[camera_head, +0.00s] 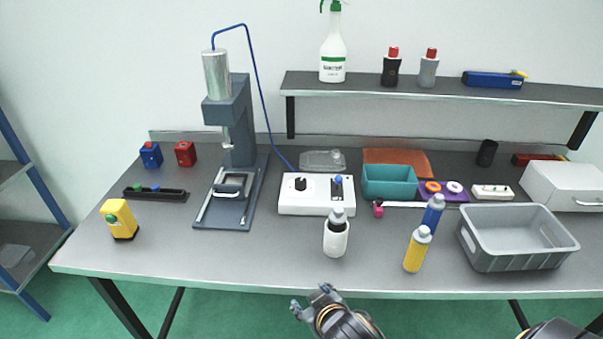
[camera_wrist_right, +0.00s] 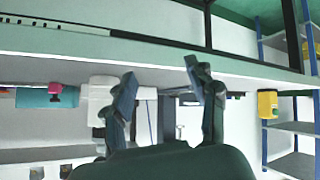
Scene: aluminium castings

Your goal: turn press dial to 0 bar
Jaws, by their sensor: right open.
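The press control box (camera_head: 317,205) is white and sits mid-table, right of the press (camera_head: 238,130). The black dial (camera_head: 300,184) is on its top left, and a blue-topped part (camera_head: 337,181) is on its right. The dial's setting is too small to read. A blue hose (camera_head: 258,95) runs from the press's top cylinder to the box. My right gripper (camera_head: 311,298) is at the table's front edge, well short of the dial. It is open and empty, with fingers apart in the wrist view (camera_wrist_right: 160,82). My left gripper is not in view.
Yellow (camera_head: 415,250) and blue (camera_head: 433,212) bottles and a grey crate (camera_head: 482,255) stand to the right. The table front left of the cup is clear.

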